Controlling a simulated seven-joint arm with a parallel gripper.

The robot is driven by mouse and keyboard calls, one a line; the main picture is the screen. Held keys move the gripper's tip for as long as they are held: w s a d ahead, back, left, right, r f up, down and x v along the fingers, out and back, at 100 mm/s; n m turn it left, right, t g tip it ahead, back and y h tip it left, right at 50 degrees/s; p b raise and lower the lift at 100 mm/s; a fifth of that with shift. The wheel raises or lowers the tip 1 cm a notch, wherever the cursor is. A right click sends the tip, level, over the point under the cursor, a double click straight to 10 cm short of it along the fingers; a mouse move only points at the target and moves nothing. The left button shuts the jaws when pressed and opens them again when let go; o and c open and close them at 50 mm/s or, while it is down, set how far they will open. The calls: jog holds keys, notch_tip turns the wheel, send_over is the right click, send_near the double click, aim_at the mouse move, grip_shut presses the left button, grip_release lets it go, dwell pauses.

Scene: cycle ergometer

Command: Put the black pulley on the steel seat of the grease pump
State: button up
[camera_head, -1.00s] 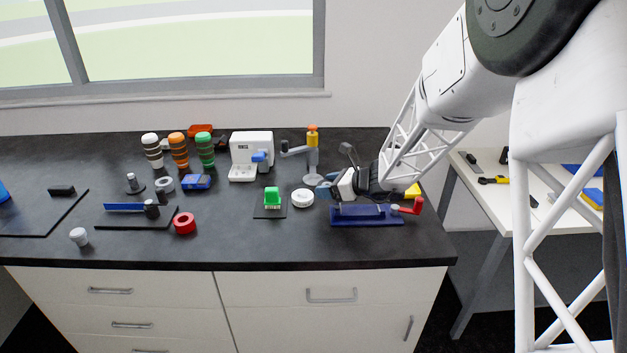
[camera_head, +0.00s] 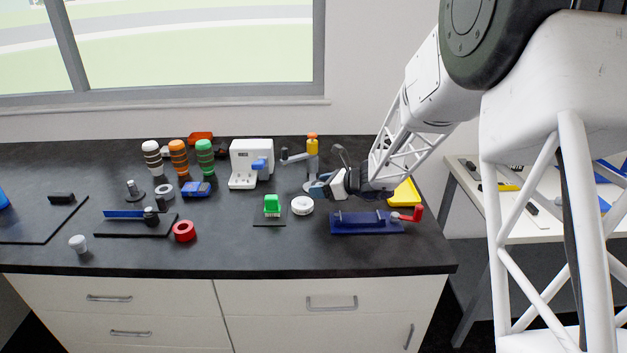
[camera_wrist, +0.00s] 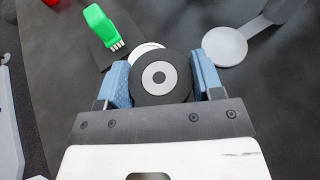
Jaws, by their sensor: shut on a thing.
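The black pulley (camera_wrist: 160,91), a black disc with a pale ring around its centre, sits between the two blue fingers of my gripper (camera_wrist: 163,78) in the wrist view. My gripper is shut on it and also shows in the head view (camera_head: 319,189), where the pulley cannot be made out. A grey post with an orange top (camera_head: 312,147) and a side arm, which looks like the grease pump, stands just behind my gripper. Its round grey base (camera_wrist: 225,46) shows to the upper right of the pulley in the wrist view, apart from it. I cannot tell which part is the steel seat.
A white ring (camera_head: 302,205) and a green brush (camera_head: 272,205) lie left of my gripper. A blue fixture with a red handle (camera_head: 366,222) is in front. A white machine (camera_head: 251,163) stands back left. The bench front is mostly clear.

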jog(key=w, duration=0.4)
jog(key=w+a, duration=0.1)
jog(key=w, duration=0.2)
jog(key=w+a+f, duration=0.1)
jog(key=w, duration=0.3)
jog(key=shift+w, duration=0.3)
jog(key=shift+f, duration=0.1)
jog(key=shift+f, duration=1.7)
jog(key=shift+f, duration=0.15)
jog(key=o, duration=1)
jog(key=shift+s+d, duration=0.1)
jog(key=v, duration=1.1)
jog(key=shift+s+d+r, duration=0.15)
jog(key=shift+d+r, duration=0.1)
jog(key=shift+r, duration=0.15)
